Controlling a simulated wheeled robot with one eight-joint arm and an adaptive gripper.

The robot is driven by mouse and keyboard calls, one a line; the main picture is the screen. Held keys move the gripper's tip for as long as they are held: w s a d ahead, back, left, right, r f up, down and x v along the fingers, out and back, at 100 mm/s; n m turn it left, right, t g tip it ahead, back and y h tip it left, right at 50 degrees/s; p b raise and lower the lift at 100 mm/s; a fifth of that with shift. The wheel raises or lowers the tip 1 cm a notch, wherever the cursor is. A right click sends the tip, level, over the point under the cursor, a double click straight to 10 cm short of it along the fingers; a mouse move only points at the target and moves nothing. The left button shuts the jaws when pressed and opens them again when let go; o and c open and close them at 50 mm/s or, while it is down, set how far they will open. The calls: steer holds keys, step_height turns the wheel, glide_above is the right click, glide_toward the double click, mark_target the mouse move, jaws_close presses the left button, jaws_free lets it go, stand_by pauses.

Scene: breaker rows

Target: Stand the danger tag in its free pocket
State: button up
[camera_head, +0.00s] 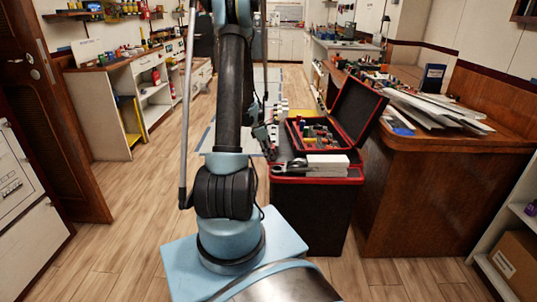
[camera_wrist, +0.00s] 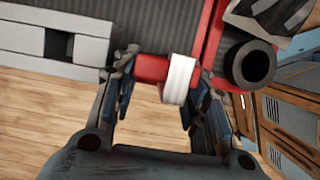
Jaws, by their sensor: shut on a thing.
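In the wrist view a small piece, red (camera_wrist: 152,69) with a ribbed white part (camera_wrist: 180,78), sits between the fingers of my gripper (camera_wrist: 160,88). I take it to be the danger tag; its face and lettering do not show. My gripper is shut on it, over the edge of a dark, red-trimmed top. A pale block (camera_wrist: 25,38) with a dark square opening (camera_wrist: 59,45) lies to the left of the fingers. The pale block also shows in the head view (camera_head: 327,166). In the head view my gripper (camera_head: 268,141) is small and partly hidden, left of the open case.
The black stand with red trim (camera_head: 313,215) carries an open black-and-red case (camera_head: 318,133) and a grey tool (camera_head: 290,166). A black ring (camera_wrist: 250,65) lies right of my gripper. A wooden bench (camera_head: 440,150) stands to the right; floor is clear on the left.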

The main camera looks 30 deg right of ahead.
steer(key=shift+f, duration=0.1)
steer(key=o, duration=0.9)
steer(key=shift+c, duration=0.2)
